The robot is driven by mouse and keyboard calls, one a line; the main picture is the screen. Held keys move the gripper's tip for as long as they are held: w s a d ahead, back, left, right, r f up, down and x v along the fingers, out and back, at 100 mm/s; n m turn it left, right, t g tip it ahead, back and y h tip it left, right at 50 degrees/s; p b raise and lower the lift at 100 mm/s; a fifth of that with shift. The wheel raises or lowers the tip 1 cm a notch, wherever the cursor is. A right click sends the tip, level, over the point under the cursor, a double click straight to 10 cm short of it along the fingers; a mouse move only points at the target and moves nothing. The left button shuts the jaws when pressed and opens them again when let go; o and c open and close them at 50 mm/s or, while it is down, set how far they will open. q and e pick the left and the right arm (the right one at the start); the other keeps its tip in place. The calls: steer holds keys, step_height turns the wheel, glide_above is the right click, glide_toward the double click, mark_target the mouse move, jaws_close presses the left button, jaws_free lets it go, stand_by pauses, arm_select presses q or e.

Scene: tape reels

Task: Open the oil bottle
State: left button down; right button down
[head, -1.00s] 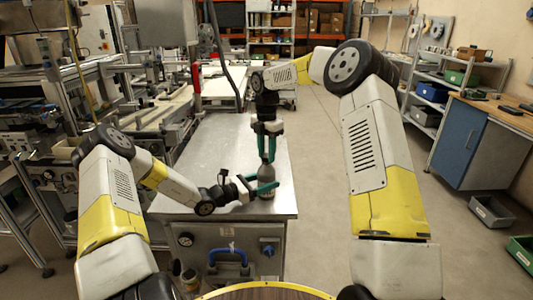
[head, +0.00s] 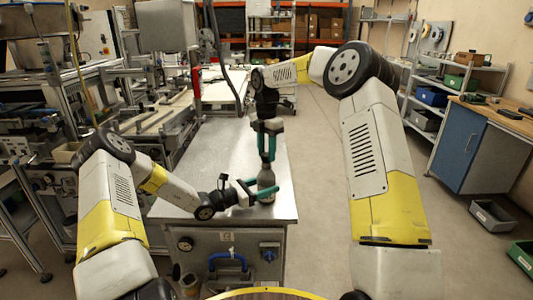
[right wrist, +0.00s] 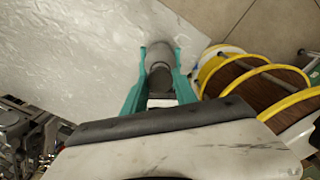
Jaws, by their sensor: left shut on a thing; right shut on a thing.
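The oil bottle (head: 266,181) stands upright on the metal table near its front right corner. It is grey and partly hidden by my grippers. My left gripper (head: 264,191) comes in level from the left and is shut on the bottle's body. My right gripper (head: 268,160) points down from above and is shut on the bottle's top. In the right wrist view, the bottle (right wrist: 160,54) lies between the green fingers of my right gripper (right wrist: 160,62). The cap is mostly hidden, and I cannot tell whether it is loose.
The metal table (head: 225,150) is clear around the bottle. A blue handle (head: 228,260) is on its front. A blue cabinet (head: 470,145) and a shelf rack stand at the right, with bins on the floor. Machinery stands at the left. Yellow-edged round parts (right wrist: 265,75) show in the right wrist view.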

mark_target(266, 154)
steer(key=shift+r, duration=0.1)
steer(key=shift+r, duration=1.95)
arm_select(q)
steer(key=shift+c, duration=1.5)
jaws_free()
